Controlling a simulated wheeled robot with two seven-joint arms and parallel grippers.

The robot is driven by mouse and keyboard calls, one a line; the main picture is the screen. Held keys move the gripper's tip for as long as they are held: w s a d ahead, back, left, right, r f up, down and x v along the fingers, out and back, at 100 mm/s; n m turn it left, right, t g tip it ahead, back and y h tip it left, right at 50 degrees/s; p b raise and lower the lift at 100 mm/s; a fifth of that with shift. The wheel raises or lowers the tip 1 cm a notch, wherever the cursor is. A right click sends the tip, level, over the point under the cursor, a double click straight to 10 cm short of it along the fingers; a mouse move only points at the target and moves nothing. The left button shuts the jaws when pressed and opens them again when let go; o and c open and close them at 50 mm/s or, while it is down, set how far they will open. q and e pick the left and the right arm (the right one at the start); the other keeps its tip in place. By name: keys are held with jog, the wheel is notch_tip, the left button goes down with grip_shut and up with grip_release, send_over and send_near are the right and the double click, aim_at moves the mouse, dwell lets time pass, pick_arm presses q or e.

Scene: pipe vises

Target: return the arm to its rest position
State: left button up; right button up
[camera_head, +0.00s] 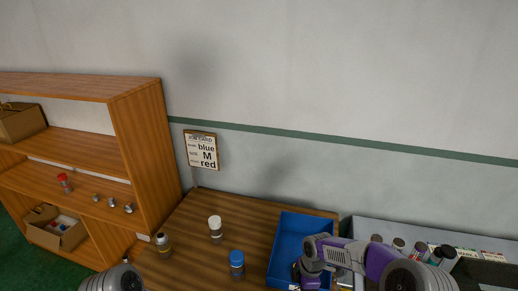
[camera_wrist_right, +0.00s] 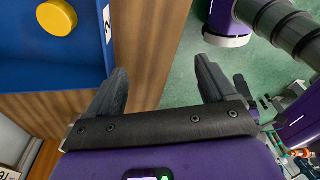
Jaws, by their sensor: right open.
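My right arm comes in from the lower right in the head view, bent over the front right of the blue tray (camera_head: 286,235). In the right wrist view my right gripper (camera_wrist_right: 160,72) is open, with nothing between its fingers. The fingers are above the wooden table edge (camera_wrist_right: 150,45) and green floor, just beside the tray wall (camera_wrist_right: 75,78). A yellow round piece (camera_wrist_right: 57,17) lies inside the tray. A grey part of my left arm shows at the bottom left of the head view; the left gripper is out of view.
A white-capped (camera_head: 215,229), a blue-capped (camera_head: 236,264) and a dark-bodied bottle (camera_head: 163,245) stand on the table left of the tray. A grey bin (camera_head: 365,227) with several cylinders is at right. A wooden shelf (camera_head: 137,150) stands left; a job card (camera_head: 201,150) hangs behind.

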jog(key=s+a+f+m+y, duration=0.1)
jog(key=s+a+f+m, duration=0.1)
jog(key=s+f+m, duration=0.75)
jog(key=s+a+f+m+y, duration=0.2)
jog(key=s+f+m, duration=0.5)
jog(key=s+m, duration=0.55)
pick_arm(q)
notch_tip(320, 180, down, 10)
jog(key=b, duration=1)
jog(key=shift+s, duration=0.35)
pick_arm(e)
notch_tip(320, 180, down, 10)
jog(key=s+t, duration=0.1)
jog(key=s, duration=0.1)
jog(key=shift+d+f+h, duration=0.15)
jog(key=shift+d+h, duration=0.15)
